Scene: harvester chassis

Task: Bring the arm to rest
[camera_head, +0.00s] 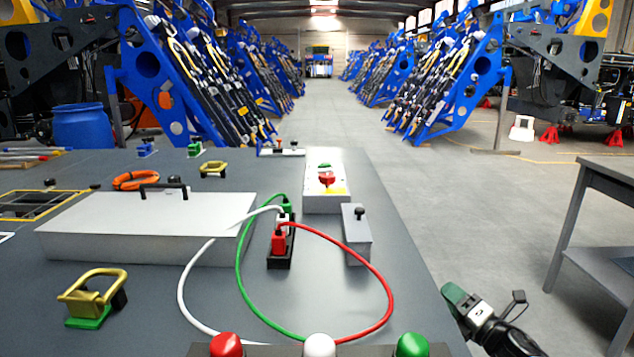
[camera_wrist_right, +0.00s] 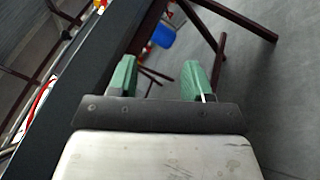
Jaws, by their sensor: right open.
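My right gripper (camera_head: 456,300) is at the lower right in the head view, just off the right edge of the grey table (camera_head: 400,230). It is not over the tabletop. In the right wrist view my right gripper (camera_wrist_right: 160,80) shows two green fingertips set apart, with nothing between them. The dark table edge (camera_wrist_right: 90,75) runs close beside the fingers there. My left gripper is in neither view.
On the table are a grey box with a black handle (camera_head: 150,225), a red-button box (camera_head: 325,195), and red, green and white cables on a black connector block (camera_head: 281,250). A second table (camera_head: 610,185) stands at the right. Open floor (camera_head: 470,220) lies between the tables.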

